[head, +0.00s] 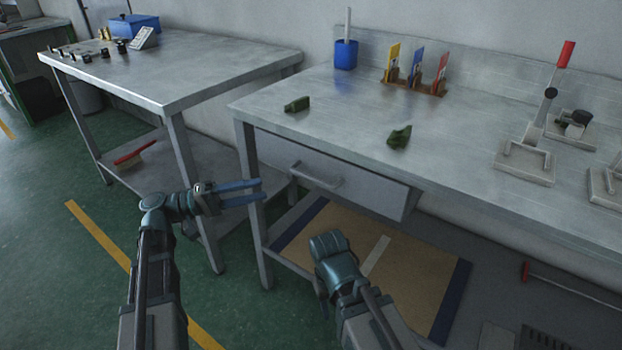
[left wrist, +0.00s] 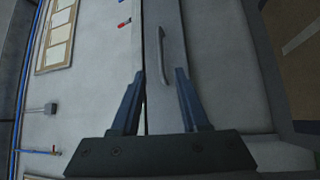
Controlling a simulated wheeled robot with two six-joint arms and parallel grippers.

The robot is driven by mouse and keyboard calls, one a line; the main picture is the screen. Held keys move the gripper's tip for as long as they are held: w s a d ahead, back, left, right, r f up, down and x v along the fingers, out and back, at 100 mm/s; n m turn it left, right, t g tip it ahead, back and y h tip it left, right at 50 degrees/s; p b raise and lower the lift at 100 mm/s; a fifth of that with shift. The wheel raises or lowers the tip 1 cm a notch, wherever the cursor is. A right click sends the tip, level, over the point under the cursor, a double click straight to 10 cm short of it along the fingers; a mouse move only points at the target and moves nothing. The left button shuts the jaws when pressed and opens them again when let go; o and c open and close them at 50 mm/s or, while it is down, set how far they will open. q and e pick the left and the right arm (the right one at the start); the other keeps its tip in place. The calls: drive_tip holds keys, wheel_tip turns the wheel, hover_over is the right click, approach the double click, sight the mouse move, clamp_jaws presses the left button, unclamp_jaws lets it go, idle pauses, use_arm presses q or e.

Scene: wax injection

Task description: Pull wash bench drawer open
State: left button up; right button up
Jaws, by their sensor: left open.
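The wash bench drawer (head: 367,184) is a grey metal front under the bench top, with a bar handle (head: 316,177) near its left part. The drawer looks shut or nearly so; I cannot tell exactly. My left gripper (head: 262,190) is open and empty, left of the handle and apart from it. In the left wrist view, the handle (left wrist: 163,55) stands ahead of the open fingers (left wrist: 158,90), roughly between their lines. My right arm shows below the drawer in the head view, but its fingertips are hidden.
The bench top (head: 330,110) holds two green pieces, a blue cup (head: 346,54), coloured cards in a rack and lever clamps at right. A bench leg (head: 252,200) stands close behind my left gripper. A second table (head: 200,75) is at left.

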sight(311, 177)
use_arm(q)
drive_tip(key=d, duration=0.4)
drive_tip(key=w+d+r+p, duration=0.1)
drive_tip(key=d, duration=0.4)
drive_tip(key=w+d+r, duration=0.1)
drive_tip(key=d, duration=0.3)
drive_tip(key=shift+d+p, duration=0.25)
drive_tip(key=shift+p, duration=0.15)
drive_tip(key=shift+f, duration=0.1)
clamp_jaws()
idle(0.7)
